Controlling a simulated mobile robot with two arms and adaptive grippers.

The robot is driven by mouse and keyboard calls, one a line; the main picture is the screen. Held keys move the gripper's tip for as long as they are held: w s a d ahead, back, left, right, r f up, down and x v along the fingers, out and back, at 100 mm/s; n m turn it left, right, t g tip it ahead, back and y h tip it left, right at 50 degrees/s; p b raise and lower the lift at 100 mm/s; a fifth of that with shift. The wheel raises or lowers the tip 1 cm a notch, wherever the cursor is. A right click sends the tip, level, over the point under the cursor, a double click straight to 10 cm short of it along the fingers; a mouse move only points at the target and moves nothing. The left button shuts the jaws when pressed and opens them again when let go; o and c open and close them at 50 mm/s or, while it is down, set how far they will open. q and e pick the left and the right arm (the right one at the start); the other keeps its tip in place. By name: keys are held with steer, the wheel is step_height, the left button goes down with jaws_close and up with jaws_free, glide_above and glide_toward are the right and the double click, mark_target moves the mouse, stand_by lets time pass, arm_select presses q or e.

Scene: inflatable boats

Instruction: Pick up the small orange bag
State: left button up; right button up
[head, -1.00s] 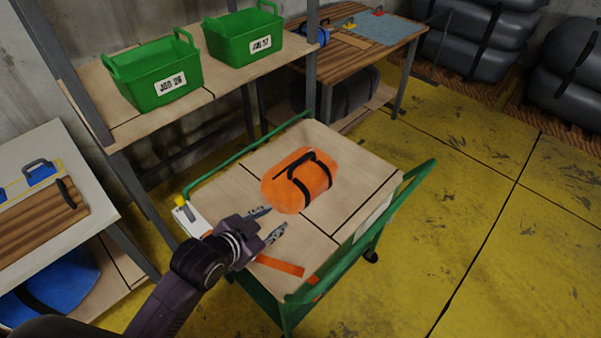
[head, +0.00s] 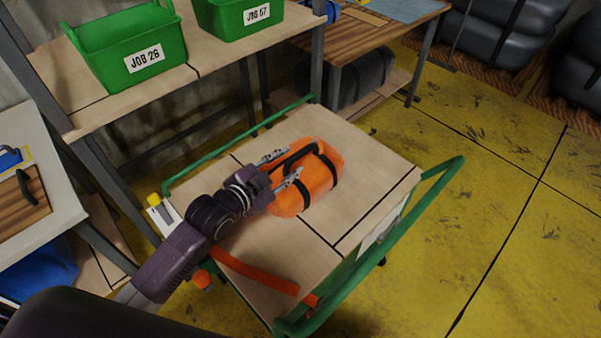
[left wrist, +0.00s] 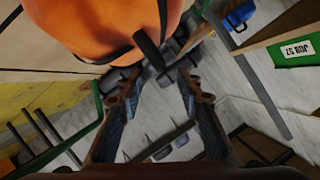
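The small orange bag (head: 322,172), with black straps and a black carry handle (head: 296,154), lies on the wooden top of a green-railed cart (head: 370,170). My left gripper (head: 288,163) is over the bag's near left side, its fingers apart near the handle. In the left wrist view the bag (left wrist: 100,25) fills the upper left. There the open fingers (left wrist: 160,85) point toward the black handle (left wrist: 149,50), whose end shows near the gap between the fingertips. I cannot tell whether they touch it. My right gripper is not in view.
An orange strap (head: 258,273) lies on the cart's near side. A white and yellow item (head: 160,212) sits at its left corner. Green bins (head: 130,50) stand on the shelf behind. Yellow floor (head: 500,220) is open to the right.

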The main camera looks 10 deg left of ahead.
mark_target(300, 152)
arm_select(q)
steer(key=shift+r+p+x, duration=0.2)
steer(key=shift+p+x, duration=0.1)
steer(key=shift+x, duration=3.3)
steer(key=shift+f, duration=0.1)
jaws_close()
steer(key=shift+w+r+p, duration=0.15)
steer(key=shift+r+p, duration=0.15)
